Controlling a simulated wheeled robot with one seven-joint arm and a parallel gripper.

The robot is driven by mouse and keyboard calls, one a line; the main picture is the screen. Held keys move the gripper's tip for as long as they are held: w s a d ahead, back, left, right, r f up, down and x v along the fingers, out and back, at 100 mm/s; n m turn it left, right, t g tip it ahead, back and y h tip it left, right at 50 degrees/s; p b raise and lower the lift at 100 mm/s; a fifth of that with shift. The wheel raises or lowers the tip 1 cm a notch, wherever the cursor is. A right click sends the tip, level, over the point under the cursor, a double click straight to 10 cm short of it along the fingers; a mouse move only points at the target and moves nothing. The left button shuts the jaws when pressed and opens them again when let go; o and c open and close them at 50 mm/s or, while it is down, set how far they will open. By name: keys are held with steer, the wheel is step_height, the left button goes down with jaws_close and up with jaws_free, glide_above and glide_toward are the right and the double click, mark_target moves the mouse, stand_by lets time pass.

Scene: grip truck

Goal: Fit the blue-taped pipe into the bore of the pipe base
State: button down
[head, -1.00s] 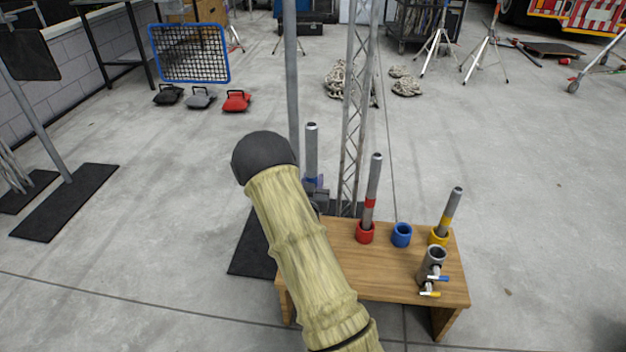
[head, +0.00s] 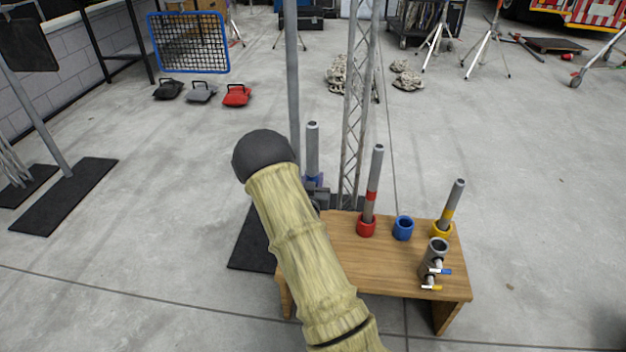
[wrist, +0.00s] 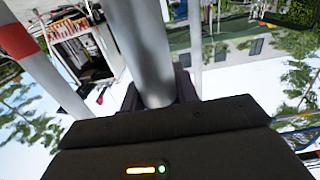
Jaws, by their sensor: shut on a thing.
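The blue-taped pipe (head: 313,145) is a grey, nearly upright tube with blue tape near its lower visible part. My gripper (head: 318,194) is shut on it, at the far left of the wooden table, partly hidden behind my arm. The pipe's lower end is hidden. In the wrist view, the pipe (wrist: 145,50) runs down into my dark gripper (wrist: 160,100). The pipe base (head: 436,254) is a grey cylinder with an open bore on top and blue and yellow handles. It stands at the table's front right, apart from the pipe.
On the wooden table (head: 370,265) stand a red-taped pipe (head: 375,170) in a red cup, an empty blue cup (head: 403,229), and a yellow-taped pipe (head: 453,202) in a yellow cup. A lattice truss (head: 358,100) and a grey pole (head: 291,80) rise behind. Floor to the right is clear.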

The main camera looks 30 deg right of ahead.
steer(key=shift+f+b, duration=1.65)
steer(key=shift+f, duration=0.35)
stand_by(0.4)
steer(key=shift+f+b, duration=1.8)
steer(key=shift+f, duration=0.85)
steer(key=c, duration=1)
jaws_free()
steer(key=shift+f, duration=0.1)
steer(key=shift+o, duration=0.2)
steer(key=p+v, duration=0.4)
steer(key=v, duration=1.3)
steer(key=shift+s+a, duration=0.2)
